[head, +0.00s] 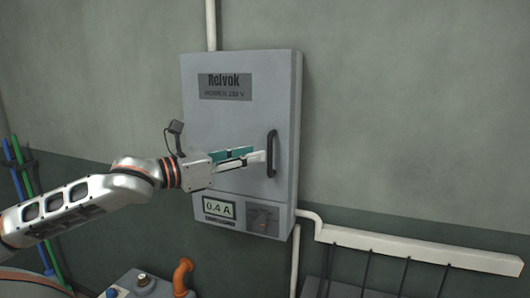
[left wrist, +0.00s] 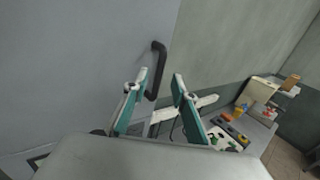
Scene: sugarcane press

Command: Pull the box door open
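The grey electrical box (head: 222,125) hangs on the wall in the head view, and its door looks closed. A black vertical handle (head: 272,154) sits on the right side of the door; it also shows in the left wrist view (left wrist: 156,72). My left gripper (head: 258,155) is in front of the door, with its fingertips just left of the handle in the head view. In the left wrist view its two fingers (left wrist: 161,76) are apart, with the handle showing beyond and between the tips. Whether they touch the handle is unclear. My right gripper is not in view.
A display reading 0.4 A (head: 219,208) and a dark rotary switch (head: 263,220) sit below the door. A white trunking rail (head: 410,248) runs along the wall at lower right. The left wrist view shows a cluttered bench (left wrist: 240,130) at right.

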